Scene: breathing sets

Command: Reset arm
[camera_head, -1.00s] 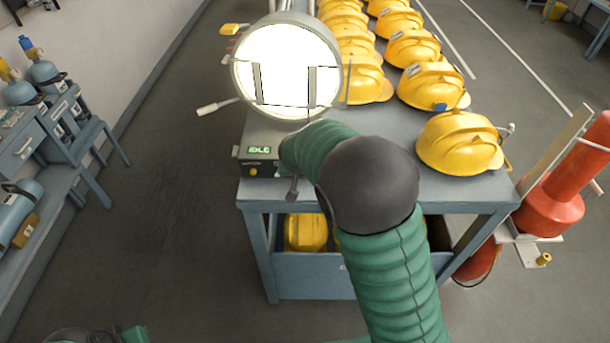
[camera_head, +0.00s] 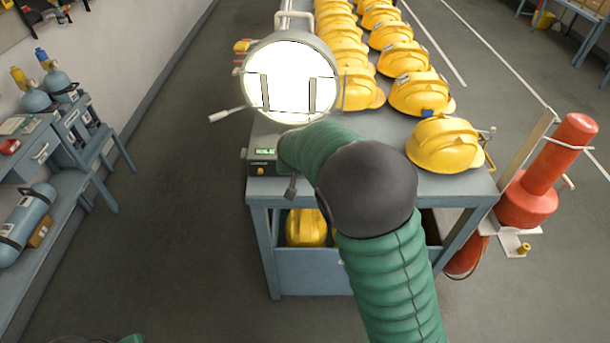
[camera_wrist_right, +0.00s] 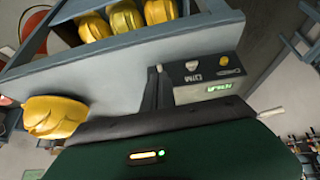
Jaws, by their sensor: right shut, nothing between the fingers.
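My right arm, green with a dark round joint, reaches over the near edge of the table. A dark finger of my right gripper (camera_head: 292,187) shows at its end; the rest is hidden. In the right wrist view a dark finger (camera_wrist_right: 152,92) stands beside a grey box (camera_wrist_right: 205,78) with a lit green display. The right gripper is shut and empty. In the head view the box (camera_head: 262,168) sits at the table's near left corner. Behind it stands a bright white disc (camera_head: 292,85) with two dark upright bars. A white-handled lever (camera_head: 226,114) sticks out left of it.
Yellow helmets (camera_head: 440,145) stand in rows on the grey table (camera_head: 385,125). More yellow helmets (camera_head: 306,228) lie below. A red cylinder (camera_head: 540,175) stands right of the table. Blue cylinders (camera_head: 28,222) are on a bench at left. The floor between is clear.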

